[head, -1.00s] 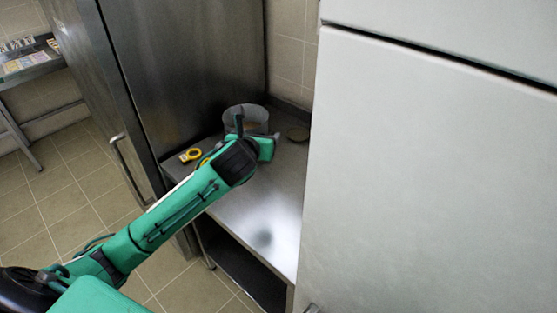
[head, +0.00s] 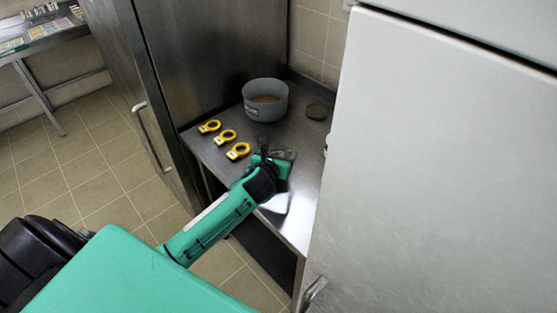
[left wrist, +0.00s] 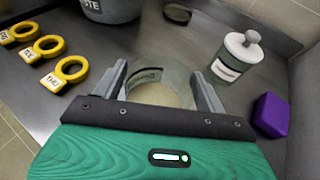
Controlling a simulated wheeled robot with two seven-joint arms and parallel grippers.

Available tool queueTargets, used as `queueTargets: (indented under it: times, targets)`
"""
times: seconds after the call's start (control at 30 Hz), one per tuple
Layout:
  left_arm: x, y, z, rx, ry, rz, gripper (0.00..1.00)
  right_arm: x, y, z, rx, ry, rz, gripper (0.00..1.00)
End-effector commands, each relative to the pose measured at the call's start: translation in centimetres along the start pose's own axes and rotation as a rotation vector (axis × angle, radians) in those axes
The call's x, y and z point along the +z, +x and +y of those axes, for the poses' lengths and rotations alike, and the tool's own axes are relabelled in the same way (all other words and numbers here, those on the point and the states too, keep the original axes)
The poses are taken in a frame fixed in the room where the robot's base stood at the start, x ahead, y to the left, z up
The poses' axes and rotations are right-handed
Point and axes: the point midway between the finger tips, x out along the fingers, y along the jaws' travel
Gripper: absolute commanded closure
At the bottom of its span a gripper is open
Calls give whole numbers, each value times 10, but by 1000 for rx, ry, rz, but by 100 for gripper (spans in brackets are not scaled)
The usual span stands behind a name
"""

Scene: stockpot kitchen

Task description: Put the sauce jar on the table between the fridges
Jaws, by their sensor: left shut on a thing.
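My left gripper (head: 270,158) is over the front part of the steel table (head: 223,160) between the fridges. In the left wrist view, the left gripper's fingers (left wrist: 162,88) are shut on a wide clear jar (left wrist: 160,70) with a label and tan contents, which looks like the sauce jar. Its label is too small to read, and I cannot tell whether its base touches the table. In the head view the arm and gripper mostly hide it. My right gripper is not in view.
A grey pot (head: 265,103) and a dark round lid (head: 317,112) are at the table's back. Three yellow tags (head: 226,136) line its left side. A purple block (left wrist: 270,115) is at right in the wrist view. A steel fridge (head: 200,50) and a white fridge (head: 430,170) flank the table.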

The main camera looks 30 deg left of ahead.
Motion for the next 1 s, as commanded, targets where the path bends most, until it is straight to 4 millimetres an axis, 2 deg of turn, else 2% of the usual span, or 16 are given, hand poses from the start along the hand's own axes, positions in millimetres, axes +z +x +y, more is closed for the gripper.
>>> queueTargets:
  times: [0.1,0.2,0.57,0.6,0.67,0.7,1.0]
  targets:
    - [-18,6,-1,0,-2,1,64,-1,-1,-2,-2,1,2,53]
    - [-26,9,0,-1,-2,0,64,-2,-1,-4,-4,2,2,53]
    - [-28,11,0,-1,0,-1,64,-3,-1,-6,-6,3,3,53]
    - [-29,11,0,0,0,1,21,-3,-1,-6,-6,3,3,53]
    - [-29,10,0,0,0,1,10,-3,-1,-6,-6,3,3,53]
    - [-29,10,0,0,0,1,6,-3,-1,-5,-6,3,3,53]
    - [-28,10,0,-1,-1,1,6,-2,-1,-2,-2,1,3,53]
